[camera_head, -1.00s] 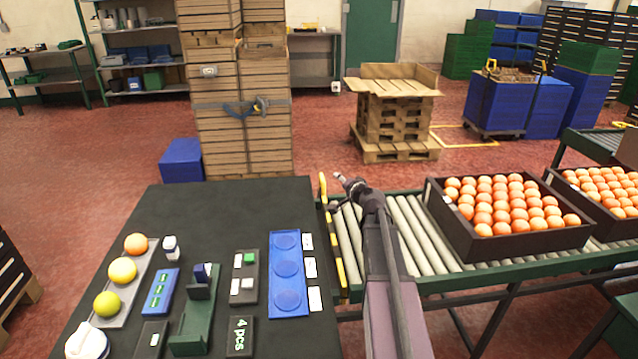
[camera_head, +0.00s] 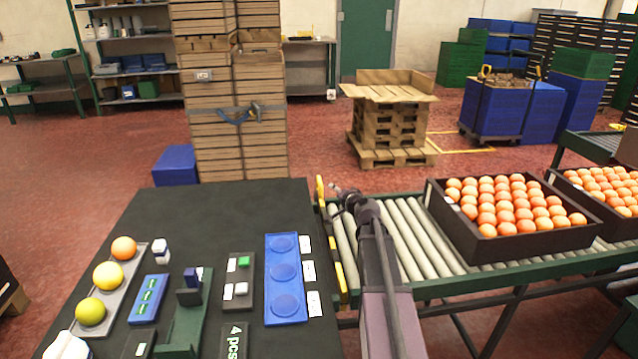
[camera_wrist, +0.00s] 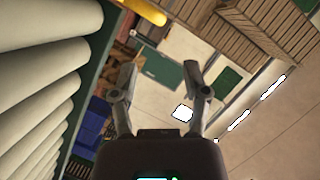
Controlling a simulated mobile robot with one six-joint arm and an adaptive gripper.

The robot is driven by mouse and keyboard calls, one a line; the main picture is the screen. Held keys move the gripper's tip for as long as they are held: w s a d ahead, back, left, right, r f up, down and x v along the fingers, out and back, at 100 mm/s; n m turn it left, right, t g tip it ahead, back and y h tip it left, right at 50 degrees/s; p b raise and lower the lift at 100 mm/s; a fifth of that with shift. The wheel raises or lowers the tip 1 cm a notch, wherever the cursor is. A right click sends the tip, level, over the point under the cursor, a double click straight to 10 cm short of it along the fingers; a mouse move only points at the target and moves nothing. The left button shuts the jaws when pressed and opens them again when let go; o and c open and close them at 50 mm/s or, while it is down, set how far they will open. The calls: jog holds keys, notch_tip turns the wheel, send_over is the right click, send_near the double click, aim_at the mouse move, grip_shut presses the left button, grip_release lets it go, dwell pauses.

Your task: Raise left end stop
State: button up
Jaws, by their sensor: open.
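The left end stop (camera_head: 320,191) is a yellow bar across the left end of the roller conveyor, next to the black table. Its upper end stands up at the conveyor's far left corner; more yellow shows lower along the same edge. In the wrist view a yellow bar (camera_wrist: 146,11) crosses the top, beyond the fingers. My gripper (camera_head: 334,188) is just right of the stop's upper end, over the rollers, apparently apart from it. In the wrist view my gripper (camera_wrist: 160,82) has its two fingers spread, with nothing between them.
The roller conveyor (camera_head: 405,232) carries a dark crate (camera_head: 470,248) of oranges at right; a second crate (camera_head: 612,228) stands beyond it. The black table (camera_head: 215,213) at left holds sample fruit, a blue tray (camera_head: 284,309) and small devices. Rollers between arm and crate are bare.

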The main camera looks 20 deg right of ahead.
aim_at(319, 179)
jog(key=b+x, duration=0.3)
jog(key=x, duration=1)
jog(key=shift+w+f, duration=0.15)
jog(key=shift+w, duration=0.2)
jog(key=shift+c, duration=0.2)
grip_shut()
